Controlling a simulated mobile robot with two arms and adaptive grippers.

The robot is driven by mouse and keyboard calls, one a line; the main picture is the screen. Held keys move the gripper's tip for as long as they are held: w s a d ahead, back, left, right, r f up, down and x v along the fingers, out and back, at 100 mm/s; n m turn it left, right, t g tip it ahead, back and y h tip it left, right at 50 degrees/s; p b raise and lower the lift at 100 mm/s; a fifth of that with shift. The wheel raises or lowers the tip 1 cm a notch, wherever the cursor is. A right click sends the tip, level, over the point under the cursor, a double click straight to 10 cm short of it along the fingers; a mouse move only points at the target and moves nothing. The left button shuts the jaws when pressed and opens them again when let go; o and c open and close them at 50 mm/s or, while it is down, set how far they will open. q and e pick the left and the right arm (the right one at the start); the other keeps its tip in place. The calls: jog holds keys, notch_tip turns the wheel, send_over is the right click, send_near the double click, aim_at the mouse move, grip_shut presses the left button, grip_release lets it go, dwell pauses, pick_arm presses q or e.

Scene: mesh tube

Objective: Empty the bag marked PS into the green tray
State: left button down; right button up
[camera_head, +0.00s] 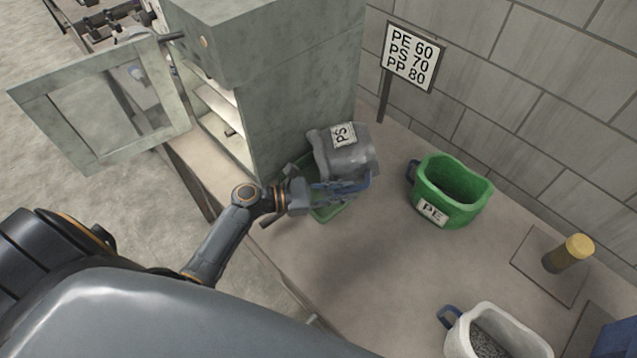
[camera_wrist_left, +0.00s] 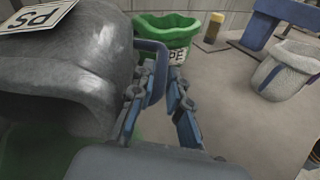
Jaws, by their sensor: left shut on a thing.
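The grey bag marked PS (camera_head: 345,155) is tilted on its side over the green tray (camera_head: 325,214), with its label facing up. In the left wrist view the PS bag (camera_wrist_left: 75,75) fills the left side, its dark mouth turned toward the lower left. My left gripper (camera_head: 345,187) is at the bag's near side, shut on its blue handle. In the left wrist view the gripper's fingers (camera_wrist_left: 160,105) are around the handle (camera_wrist_left: 155,68). The green tray (camera_wrist_left: 35,150) shows below the bag there. The bag hides much of the tray, and I cannot see any contents in it. My right gripper is out of view.
A green bag marked PE (camera_head: 455,190) stands upright to the right. A white bag with grey granules (camera_head: 490,335) is at the front right. A yellow-topped post (camera_head: 568,253) stands on a plate. A grey cabinet (camera_head: 290,90) with an open door (camera_head: 105,105) borders the tray. The middle counter is clear.

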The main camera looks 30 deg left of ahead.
aim_at(346, 162)
pick_arm(q)
jog(key=shift+a+r+t+h, duration=0.25)
jog(key=shift+r+t+h, duration=0.05)
jog(key=shift+a+r+n, duration=0.1)
jog(key=shift+r+n, duration=0.2)
jog(key=shift+w+r+p, duration=0.1)
jog(key=shift+p, duration=0.35)
jog(key=shift+w, duration=0.1)
jog(key=shift+r+p, duration=0.15)
jog(key=shift+p, duration=0.2)
jog(key=shift+w+g+p, duration=0.35)
jog(key=shift+g+p, duration=0.25)
jog(key=shift+p, duration=0.4)
jog(key=shift+d, duration=0.2)
jog(key=shift+a, duration=0.2)
